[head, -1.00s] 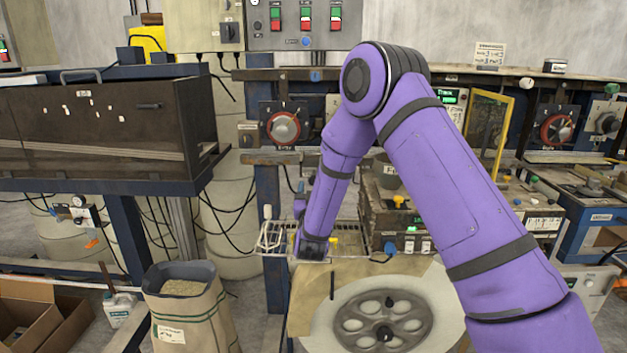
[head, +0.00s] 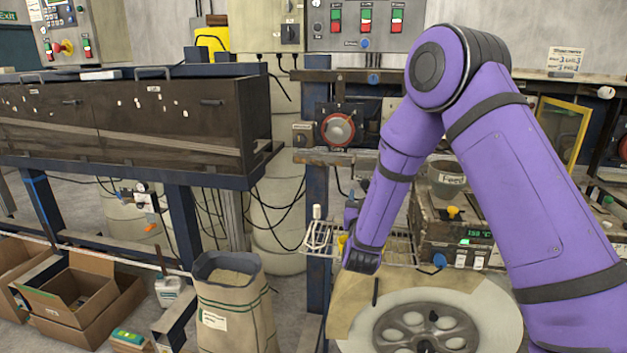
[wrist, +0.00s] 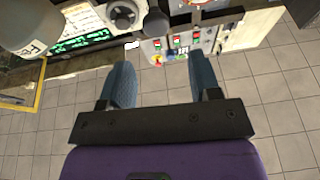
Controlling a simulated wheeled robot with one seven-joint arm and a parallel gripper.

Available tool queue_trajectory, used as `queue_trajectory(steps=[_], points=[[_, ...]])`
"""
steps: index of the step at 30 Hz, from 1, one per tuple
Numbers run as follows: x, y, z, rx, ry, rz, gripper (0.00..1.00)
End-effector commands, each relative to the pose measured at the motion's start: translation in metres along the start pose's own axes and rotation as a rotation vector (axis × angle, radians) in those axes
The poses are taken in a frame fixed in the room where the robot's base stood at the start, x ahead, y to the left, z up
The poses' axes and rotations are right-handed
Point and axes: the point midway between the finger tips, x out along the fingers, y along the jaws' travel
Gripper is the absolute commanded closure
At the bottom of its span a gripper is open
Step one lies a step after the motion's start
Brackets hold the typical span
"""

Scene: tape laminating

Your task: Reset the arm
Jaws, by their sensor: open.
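My purple arm reaches up from the lower right of the head view, bends at a high elbow, and its forearm drops to a dark wrist beside a wire rack (head: 400,248). My gripper is hard to make out there, mostly hidden by the wrist. In the wrist view my gripper (wrist: 163,80) shows two blue-grey fingers spread wide apart. Nothing is between them; tiled floor and a blurred panel of switches lie beyond.
A dark oven-like cabinet (head: 130,125) on blue legs stands at the left. A sack of grain (head: 235,310) and open cardboard boxes (head: 80,300) stand on the floor. A round plate with holes (head: 430,335) lies below my wrist. A grey pot (head: 447,178) sits right of my forearm.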

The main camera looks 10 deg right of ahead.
Motion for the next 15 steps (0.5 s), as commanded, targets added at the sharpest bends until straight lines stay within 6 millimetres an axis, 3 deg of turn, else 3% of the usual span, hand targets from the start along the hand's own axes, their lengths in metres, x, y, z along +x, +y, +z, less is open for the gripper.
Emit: queue_trajectory(steps=[7,15], points=[[0.022,0.006,-0.058,0.064,-0.187,-0.088,0.43],[0.015,0.018,-0.116,0.093,-0.405,-0.189,0.43]])
